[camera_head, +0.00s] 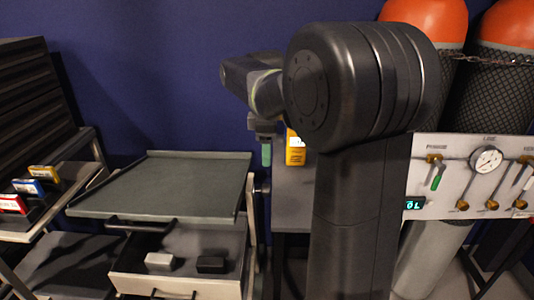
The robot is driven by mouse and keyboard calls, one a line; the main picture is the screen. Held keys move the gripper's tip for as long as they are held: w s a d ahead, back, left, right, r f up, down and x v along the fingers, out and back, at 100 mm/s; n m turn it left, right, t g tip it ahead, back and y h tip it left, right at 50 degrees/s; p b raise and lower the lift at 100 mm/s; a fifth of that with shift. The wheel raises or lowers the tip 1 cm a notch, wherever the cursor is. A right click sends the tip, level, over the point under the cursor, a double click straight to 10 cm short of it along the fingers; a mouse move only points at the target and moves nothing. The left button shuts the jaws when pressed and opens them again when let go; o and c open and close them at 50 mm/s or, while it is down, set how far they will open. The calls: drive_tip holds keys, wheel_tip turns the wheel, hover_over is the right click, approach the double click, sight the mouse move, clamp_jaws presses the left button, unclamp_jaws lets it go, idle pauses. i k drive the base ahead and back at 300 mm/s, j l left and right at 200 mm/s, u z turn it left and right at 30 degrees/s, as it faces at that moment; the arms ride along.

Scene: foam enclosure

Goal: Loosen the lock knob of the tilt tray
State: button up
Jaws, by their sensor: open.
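The tilt tray (160,187) is a grey-green panel with a raised rim and a dark front handle, left of centre. It looks close to level, slightly slanted. A small dark knob-like part (261,188) shows at its right side, which looks like the lock knob; its setting cannot be made out. My gripper (266,154) points down above and slightly right of that part, apart from it in the picture. It is open with nothing seen in it; one green fingertip shows. My arm hides much of the area to the right.
Below the tray is an open drawer (160,284) with a white block (160,262) and a black block (211,265). A gauge panel (470,175) and chained cylinders (425,22) stand at right.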

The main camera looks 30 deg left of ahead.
sight(262, 191)
drive_tip(key=i+l+u, duration=0.4)
drive_tip(key=u, duration=0.15)
drive_tip(key=i+l+u, duration=0.1)
drive_tip(key=l+u, duration=0.2)
drive_tip(key=l, duration=0.15)
drive_tip(key=i+l+u, duration=0.1)
drive_tip(key=l+u, duration=0.2)
